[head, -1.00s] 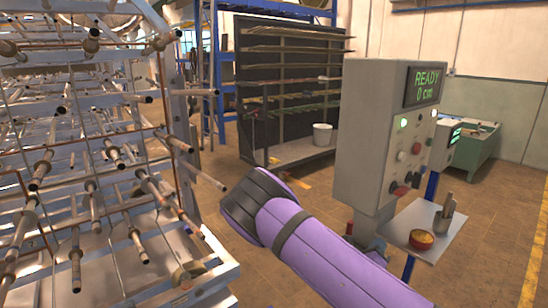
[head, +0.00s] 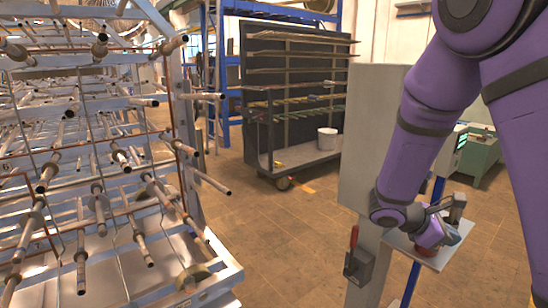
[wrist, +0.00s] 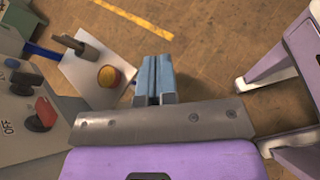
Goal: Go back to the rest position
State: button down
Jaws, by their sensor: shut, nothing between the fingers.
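My gripper (wrist: 154,62) is shut and empty in the wrist view, its two light blue fingers together above the brown floor. It is just right of a pale tray (wrist: 84,98) in that picture. In the head view my purple arm comes down from the top right and bends at the tray (head: 437,262). The gripper's fingertips are hard to make out there.
A grey control box (head: 372,125) stands left of my arm, its front mostly hidden. Its dark and red knobs (wrist: 45,112) show in the wrist view. A metal rack with rods (head: 125,160) fills the left. The floor (head: 290,235) between is clear.

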jog(key=s+a+r+m+t+y, duration=0.3)
jog(key=s+a+r+m+y, duration=0.2)
jog(key=s+r, duration=0.4)
jog(key=s+a+r+m+t+y, duration=0.3)
jog(key=s+a+r+m+y, duration=0.2)
jog(key=s+r+m+y, duration=0.2)
jog(key=shift+s+r+m+y, duration=0.4)
jog(key=shift+s+r+m, duration=0.95)
jog(key=shift+s, duration=0.95)
jog(key=shift+d, duration=0.1)
